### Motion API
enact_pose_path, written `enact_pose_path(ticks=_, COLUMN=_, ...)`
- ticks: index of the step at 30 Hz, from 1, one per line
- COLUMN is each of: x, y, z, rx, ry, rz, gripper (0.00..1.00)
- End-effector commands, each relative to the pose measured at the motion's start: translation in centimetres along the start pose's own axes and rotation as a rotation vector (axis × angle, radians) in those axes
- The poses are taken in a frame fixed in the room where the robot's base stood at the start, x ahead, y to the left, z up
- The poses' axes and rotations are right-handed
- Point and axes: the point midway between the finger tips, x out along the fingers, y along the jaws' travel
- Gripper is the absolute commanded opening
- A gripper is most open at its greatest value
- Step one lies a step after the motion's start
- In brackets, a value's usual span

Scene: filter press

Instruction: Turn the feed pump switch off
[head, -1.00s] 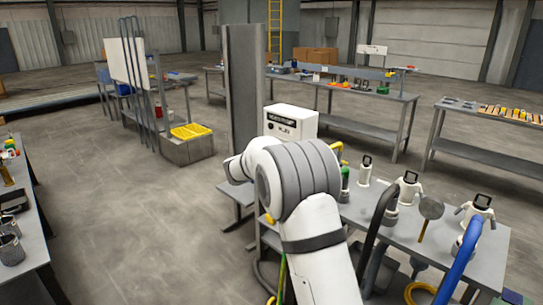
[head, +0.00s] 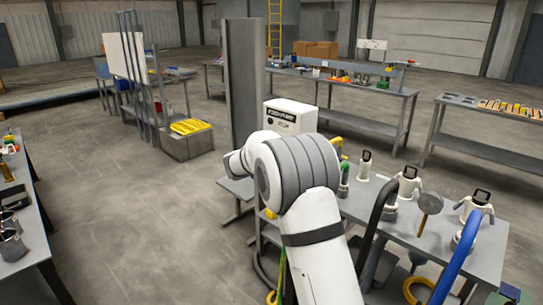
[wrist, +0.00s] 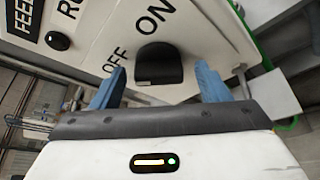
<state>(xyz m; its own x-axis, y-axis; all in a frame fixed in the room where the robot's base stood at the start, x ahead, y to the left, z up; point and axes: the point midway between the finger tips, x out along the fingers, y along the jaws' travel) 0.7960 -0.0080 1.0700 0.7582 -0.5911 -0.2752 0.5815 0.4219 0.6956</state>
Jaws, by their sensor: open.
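The feed pump control box (head: 291,117) is a white box with black labels, standing behind my arm in the head view. In the wrist view its white panel (wrist: 205,45) fills the top, with ON and OFF lettering and part of a FEED label. The black switch knob (wrist: 158,66) sits below the lettering. My gripper (wrist: 158,88) is open, its blue fingers to the left and right of the knob. I cannot tell whether they touch it. The knob's pointer is not clear. The head view does not show my fingers.
A small round black part (wrist: 59,41) sits on the panel at upper left. The near bench (head: 408,228) holds white fittings, a mallet (head: 429,205) and thick hoses. A grey post (head: 243,85) stands beside the box.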

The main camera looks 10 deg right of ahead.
Motion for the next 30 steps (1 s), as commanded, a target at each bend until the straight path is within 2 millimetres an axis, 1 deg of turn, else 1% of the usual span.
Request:
enact_pose_path(ticks=2, x=-0.4, y=0.0, z=0.0, rx=0.0, ry=0.001, rz=0.001, gripper=0.69)
enact_pose_path(ticks=5, x=-1.5, y=0.1, z=-0.1, rx=0.001, ry=0.001, rz=0.003, gripper=0.69)
enact_pose_path(ticks=12, x=-5.7, y=-0.1, z=-0.1, rx=0.0, ry=0.002, rz=0.003, gripper=0.69)
enact_pose_path(ticks=16, x=-7.2, y=-0.1, z=-0.1, rx=0.0, ry=0.001, rz=0.0, gripper=0.69)
enact_pose_path(ticks=21, x=-7.9, y=-0.1, z=0.0, rx=0.0, ry=0.0, rz=0.0, gripper=0.69)
enact_pose_path(ticks=30, x=-7.9, y=-0.1, z=0.0, rx=0.0, ry=0.0, rz=0.0, gripper=0.69)
